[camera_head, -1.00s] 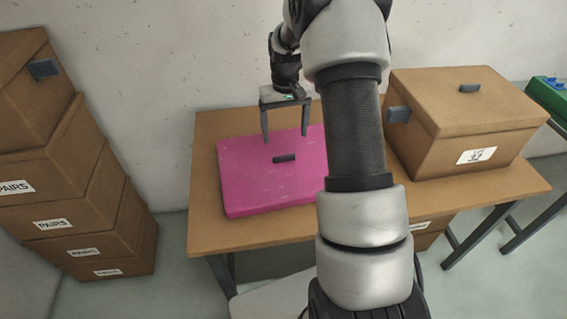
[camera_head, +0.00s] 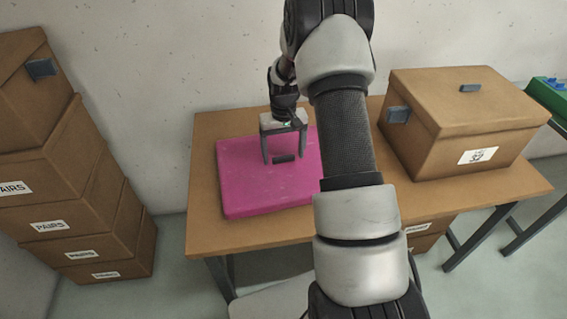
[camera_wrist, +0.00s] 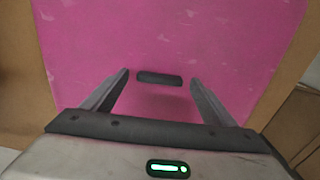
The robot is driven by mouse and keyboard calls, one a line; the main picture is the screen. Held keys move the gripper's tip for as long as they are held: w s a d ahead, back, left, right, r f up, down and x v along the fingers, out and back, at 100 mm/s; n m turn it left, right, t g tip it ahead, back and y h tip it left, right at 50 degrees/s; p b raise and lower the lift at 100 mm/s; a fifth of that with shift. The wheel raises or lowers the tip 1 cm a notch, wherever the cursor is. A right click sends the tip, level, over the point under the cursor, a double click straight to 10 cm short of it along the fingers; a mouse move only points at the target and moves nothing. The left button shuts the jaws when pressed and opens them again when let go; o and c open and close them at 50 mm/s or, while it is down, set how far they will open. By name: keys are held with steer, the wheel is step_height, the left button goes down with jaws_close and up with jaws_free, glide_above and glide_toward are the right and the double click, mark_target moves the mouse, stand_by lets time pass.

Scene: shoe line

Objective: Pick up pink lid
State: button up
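The pink lid (camera_head: 255,190) lies flat on the brown table, with a small dark handle (camera_head: 284,158) on its top. My gripper (camera_head: 285,161) is open above the lid, with one finger to each side of the handle. In the wrist view the handle (camera_wrist: 159,78) sits between and slightly beyond the two open fingertips (camera_wrist: 160,76), touching neither. The pink lid (camera_wrist: 175,35) fills most of that view. My arm hides the lid's right part in the head view.
The table (camera_head: 260,231) has a closed cardboard box (camera_head: 450,150) with dark handles on its right. Stacked cardboard boxes (camera_head: 75,180) stand on the floor at left. A green object (camera_head: 550,95) sits at the far right. The wall is close behind the table.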

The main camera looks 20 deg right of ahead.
steer(key=c, duration=1.1)
steer(key=shift+r, duration=0.15)
